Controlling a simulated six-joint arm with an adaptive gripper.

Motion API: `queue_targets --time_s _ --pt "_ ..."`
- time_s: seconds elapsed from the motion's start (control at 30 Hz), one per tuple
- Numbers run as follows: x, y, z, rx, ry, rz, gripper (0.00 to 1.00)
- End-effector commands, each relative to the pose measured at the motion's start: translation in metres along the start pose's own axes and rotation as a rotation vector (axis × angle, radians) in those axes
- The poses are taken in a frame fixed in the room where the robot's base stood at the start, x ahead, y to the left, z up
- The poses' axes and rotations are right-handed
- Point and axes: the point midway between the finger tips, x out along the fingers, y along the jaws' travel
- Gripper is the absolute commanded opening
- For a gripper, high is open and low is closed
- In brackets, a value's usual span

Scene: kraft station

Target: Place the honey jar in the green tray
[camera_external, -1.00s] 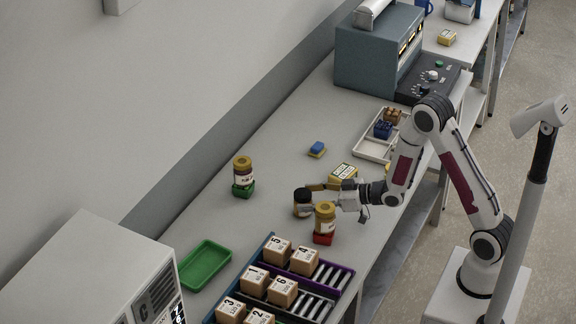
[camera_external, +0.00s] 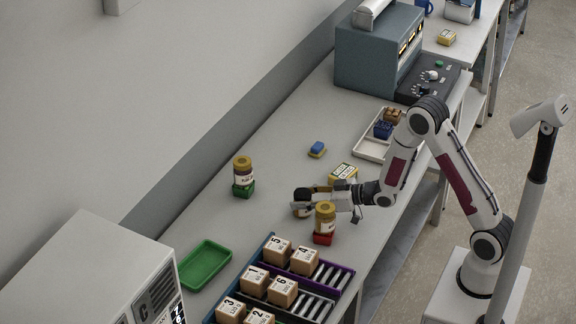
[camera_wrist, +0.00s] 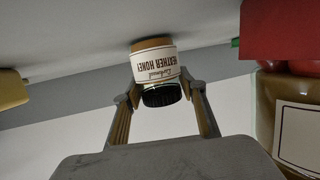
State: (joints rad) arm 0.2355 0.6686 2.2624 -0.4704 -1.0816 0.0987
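The honey jar (camera_external: 301,213), with a dark lid, stands upright on the bench and is partly hidden by my gripper. In the wrist view the jar (camera_wrist: 154,66) appears upside down, with a "Heather Honey" label. My gripper (camera_external: 300,198) is level and open, with one finger on either side of the jar near its lid. In the wrist view the fingertips (camera_wrist: 160,92) flank the jar with a small gap; I cannot tell if either one touches. The empty green tray (camera_external: 205,264) lies at the left of the bench.
A gold-lidded jar (camera_external: 325,217) on a red block (camera_external: 323,239) stands close beside my gripper. Another such jar (camera_external: 242,168) stands on a green block (camera_external: 243,190). A yellow box (camera_external: 343,173) is behind my fingers. A rack of numbered boxes (camera_external: 270,240) borders the tray's right.

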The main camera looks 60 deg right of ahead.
Motion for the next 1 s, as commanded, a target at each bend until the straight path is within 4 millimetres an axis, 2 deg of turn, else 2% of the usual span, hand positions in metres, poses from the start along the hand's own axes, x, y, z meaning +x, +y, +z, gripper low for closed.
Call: queue_targets --time_s 0.07,0.1,0.47,0.5,0.57,1.0 --pt "0.000 0.000 0.000 0.001 -0.001 0.000 0.10" --pt "0.000 0.000 -0.001 0.000 0.001 0.000 0.05" --pt "-0.001 0.000 -0.003 0.000 0.000 0.000 0.04" --pt "-0.001 0.000 -0.004 0.000 0.001 0.000 0.00" --pt "-0.002 0.000 -0.006 0.000 0.001 0.000 0.00" --pt "-0.014 0.000 -0.047 -0.002 0.005 0.000 0.00"
